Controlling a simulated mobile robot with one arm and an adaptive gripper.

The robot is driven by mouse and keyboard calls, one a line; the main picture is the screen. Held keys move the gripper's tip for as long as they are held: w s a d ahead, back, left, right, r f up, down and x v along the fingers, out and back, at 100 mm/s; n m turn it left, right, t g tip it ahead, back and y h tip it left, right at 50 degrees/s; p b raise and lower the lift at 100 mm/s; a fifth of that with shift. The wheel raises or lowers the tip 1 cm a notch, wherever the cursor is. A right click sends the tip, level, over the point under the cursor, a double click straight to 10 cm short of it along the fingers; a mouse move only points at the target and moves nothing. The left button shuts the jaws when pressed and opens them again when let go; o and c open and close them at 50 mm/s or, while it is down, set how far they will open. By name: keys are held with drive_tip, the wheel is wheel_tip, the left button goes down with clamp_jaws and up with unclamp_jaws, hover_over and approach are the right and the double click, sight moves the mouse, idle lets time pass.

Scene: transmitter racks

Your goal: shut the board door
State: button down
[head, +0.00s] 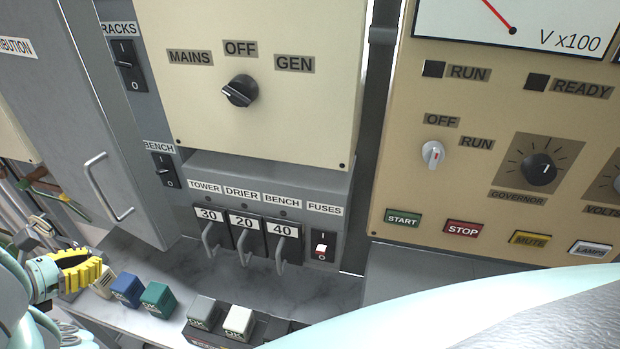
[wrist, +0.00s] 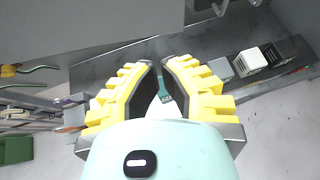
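The grey board door (head: 75,110) stands at the left of the head view. It has a D-shaped metal handle (head: 107,188) and a label cut off by the frame edge, ending in "IBUTION". Its face is angled, and I cannot tell how wide its gap to the frame is. My gripper (head: 98,272), with yellow ribbed fingers, is below and left of the handle, apart from it. In the wrist view its fingers (wrist: 159,78) are a little apart with nothing held between them. Neither the handle nor any contact with the door shows clearly there.
Blue (head: 126,291) and teal (head: 158,299) blocks stand on the bench ledge near my gripper, with grey (head: 202,311) and white ones (head: 238,322) farther right. Fuse levers (head: 244,243) jut out right of the door. Tools with coloured handles (head: 45,187) are at far left.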

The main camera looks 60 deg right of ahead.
sight(145, 234)
drive_tip(key=shift+d+r+p+x, duration=0.2)
drive_tip(key=shift+r+p+x, duration=0.3)
drive_tip(key=shift+x, duration=1.15)
drive_tip(key=shift+d+r+p+x, duration=0.15)
drive_tip(key=shift+p+x, duration=0.55)
drive_tip(key=shift+x, duration=0.9)
drive_tip(key=shift+d+r+p+x, duration=0.2)
drive_tip(key=shift+r+p+x, duration=0.3)
drive_tip(key=shift+x, duration=1.15)
drive_tip(key=shift+w+f, duration=0.15)
drive_tip(key=shift+w, duration=0.05)
drive_tip(key=w+d+n+t+p, duration=0.1)
drive_tip(key=d+n+t+p, duration=0.1)
drive_tip(key=d, duration=0.6)
drive_tip(key=shift+w+t+y, duration=0.2)
drive_tip(key=shift+t+y, duration=0.1)
drive_tip(key=shift+t, duration=0.1)
drive_tip(key=shift+f, duration=0.1)
